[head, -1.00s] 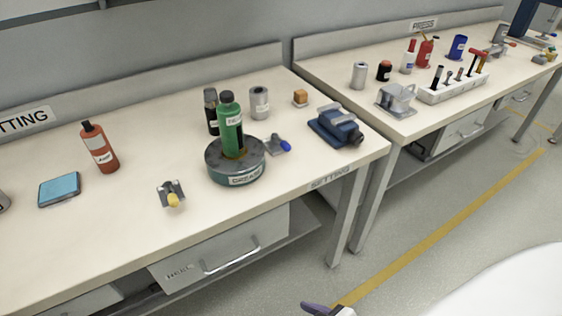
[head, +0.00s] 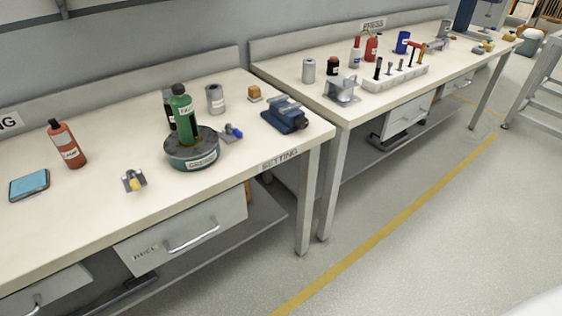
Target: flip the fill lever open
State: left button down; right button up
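Several small lever-like fittings show in the head view, and I cannot tell which is the fill lever. One with a yellow knob (head: 134,181) sits near the front of the near bench. One with a blue knob (head: 233,132) sits right of the round grey-green tin. On the far bench, a grey fitting with a red tip (head: 438,45) and a yellow-tipped fitting (head: 483,48) stand at the right end; their details are too small to read. Neither of my grippers is in view.
The near bench (head: 85,215) holds a green bottle (head: 183,108) on the tin (head: 192,152), a red bottle (head: 67,145) and a blue vise (head: 285,117). The far bench (head: 300,88) holds a white tool rack (head: 395,80). Open floor (head: 420,230) with a yellow line lies in front.

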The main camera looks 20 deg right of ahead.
aim_at(229, 130)
jog(key=z, duration=0.4)
jog(key=k, duration=0.9)
jog(key=z, duration=0.95)
jog(key=i, duration=1.55)
jog(key=u, duration=0.8)
jog(key=i, duration=0.4)
jog(key=u, duration=0.4)
